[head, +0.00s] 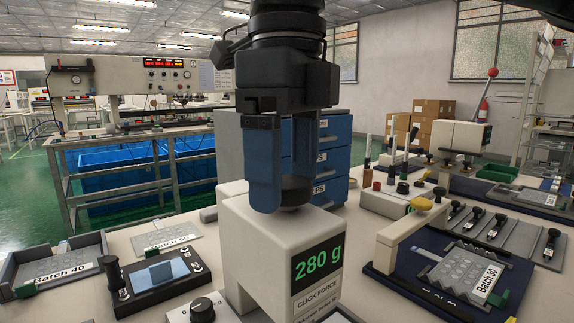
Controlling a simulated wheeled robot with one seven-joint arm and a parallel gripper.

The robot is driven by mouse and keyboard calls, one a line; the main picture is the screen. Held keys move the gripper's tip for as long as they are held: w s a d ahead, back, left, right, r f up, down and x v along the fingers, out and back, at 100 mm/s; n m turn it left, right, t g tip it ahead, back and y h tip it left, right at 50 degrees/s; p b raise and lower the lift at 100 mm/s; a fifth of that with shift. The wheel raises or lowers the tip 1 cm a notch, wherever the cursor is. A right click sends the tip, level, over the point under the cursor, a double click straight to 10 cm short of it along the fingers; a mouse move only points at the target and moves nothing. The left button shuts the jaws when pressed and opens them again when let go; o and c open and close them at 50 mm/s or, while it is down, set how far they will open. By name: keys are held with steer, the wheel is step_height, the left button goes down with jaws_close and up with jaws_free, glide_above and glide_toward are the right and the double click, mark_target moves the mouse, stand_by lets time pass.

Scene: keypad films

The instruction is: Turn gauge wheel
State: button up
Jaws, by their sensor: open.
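The click force gauge (255,245) is a cream housing at the front middle. Its green display (317,262) reads 280 g. A dark round wheel (296,190) sits on top of the housing. My gripper (284,196) points straight down over the gauge, with its two blue fingers apart. The near finger hangs at the wheel's left side, and the other finger is partly behind the wheel. The wheel appears to lie between the fingers; I cannot tell whether either finger touches it. Part of the wheel is hidden by the near finger.
A black fixture (160,280) and the Batch 40 tray (55,270) are at left. A dial box (202,308) stands left of the gauge. At right is a fixture with a cream arm (405,238) and the Batch 30 film (465,275). Blue drawers (333,150) stand behind.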

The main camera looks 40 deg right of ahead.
mark_target(287, 181)
steer(key=shift+r+p, duration=0.85)
steer(key=shift+r, duration=3.05)
